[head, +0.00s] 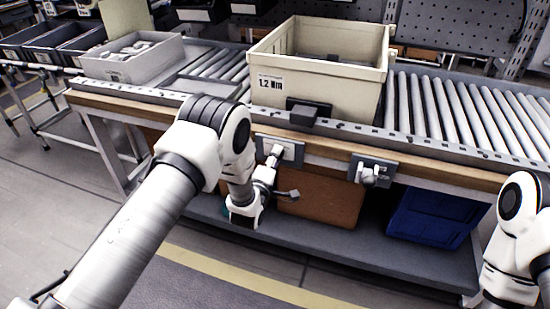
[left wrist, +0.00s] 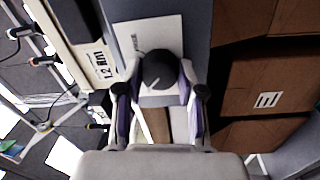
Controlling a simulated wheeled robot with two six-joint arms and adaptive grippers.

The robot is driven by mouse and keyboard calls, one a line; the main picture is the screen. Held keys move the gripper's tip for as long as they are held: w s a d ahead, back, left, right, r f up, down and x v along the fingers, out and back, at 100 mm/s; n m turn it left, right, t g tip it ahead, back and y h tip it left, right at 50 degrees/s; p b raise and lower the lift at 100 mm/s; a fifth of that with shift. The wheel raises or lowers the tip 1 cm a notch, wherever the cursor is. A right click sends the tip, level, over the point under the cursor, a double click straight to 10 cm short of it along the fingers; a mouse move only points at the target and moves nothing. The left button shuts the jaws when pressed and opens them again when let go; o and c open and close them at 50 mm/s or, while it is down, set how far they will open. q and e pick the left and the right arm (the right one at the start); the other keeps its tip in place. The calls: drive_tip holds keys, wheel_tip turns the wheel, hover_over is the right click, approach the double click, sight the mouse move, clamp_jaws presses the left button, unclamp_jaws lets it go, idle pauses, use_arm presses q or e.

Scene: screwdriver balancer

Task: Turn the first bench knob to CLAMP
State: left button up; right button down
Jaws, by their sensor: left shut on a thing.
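The first bench knob (left wrist: 158,69) is round and black with a short pale pointer line, on a light label plate (left wrist: 145,38) on the bench front. The plate's lettering is too small to read surely. My left gripper (left wrist: 158,90) has its fingers on both sides of the knob and is shut on it. In the head view the left gripper (head: 273,160) reaches the left plate (head: 291,148) under the bench edge, and it mostly hides the knob. A second knob (head: 369,176) sits on another plate to the right. My right arm shows at the right edge; its gripper is out of view.
A cream bin (head: 318,72) marked 1.2 stands on the roller conveyor (head: 470,112) above. A grey tray (head: 132,62) of pale parts is at left. Below are a brown box (head: 325,200) and a blue crate (head: 435,218) on the lower shelf.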

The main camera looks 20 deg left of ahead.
use_arm(q)
drive_tip(key=o, duration=1.1)
drive_tip(key=shift+o, duration=0.2)
drive_tip(key=s, duration=1.2)
drive_tip(key=shift+a+f, duration=0.25)
drive_tip(key=shift+f, duration=0.15)
